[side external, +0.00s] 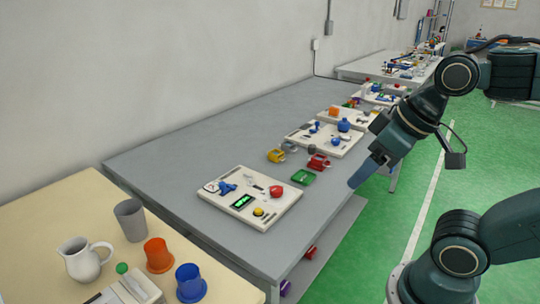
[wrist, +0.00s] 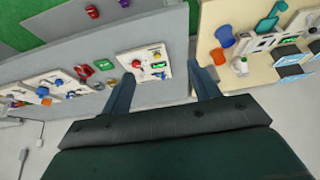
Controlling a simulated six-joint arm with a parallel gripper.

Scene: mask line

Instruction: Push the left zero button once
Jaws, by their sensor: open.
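A white panel (side external: 250,199) lies on the grey table, with a lit green display (side external: 243,201), a yellow button (side external: 258,212), a red knob (side external: 276,191) and a blue valve-like part (side external: 226,187). I cannot tell which part is the left zero button; no label is readable. In the wrist view the panel (wrist: 134,57) shows between and beyond my fingers. My gripper (side external: 362,174) is open, empty and apart from the panel, to its right and over the table's right edge in the side view. Its two fingers (wrist: 161,80) are spread in the wrist view.
A green tray (side external: 303,177), a red cup (side external: 318,162) and a yellow cup (side external: 276,156) stand behind the panel. A second white panel (side external: 335,142) lies further back. A wooden table with a pitcher (side external: 82,262) and an orange cup (side external: 158,256) is at front left.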

